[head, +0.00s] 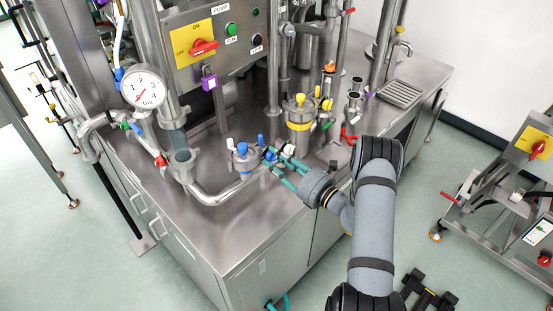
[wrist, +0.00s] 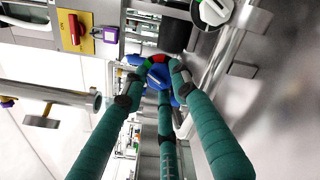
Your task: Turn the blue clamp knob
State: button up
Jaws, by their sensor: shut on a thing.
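The blue clamp knob (wrist: 158,80) shows between my fingertips in the wrist view, partly hidden by the fingers. My gripper (wrist: 155,87) has teal fingers with dark joints, closed around the knob. In the head view my gripper (head: 271,157) reaches left from the grey arm to the pipe fittings on the steel bench. There the held knob is small and mostly covered by the fingers. Another blue-topped fitting (head: 242,149) stands just left of the fingertips.
A pressure gauge (head: 144,90) stands at the left above steel pipes. A yellow-banded vessel (head: 299,112) and red-handled valve (head: 348,137) stand behind my gripper. A control panel (head: 205,45) is at the back. The bench's front left (head: 235,240) is clear.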

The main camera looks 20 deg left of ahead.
jog(key=o, duration=1.2)
jog(key=shift+c, duration=0.2)
jog(key=v, duration=1.2)
jog(key=shift+f, duration=0.2)
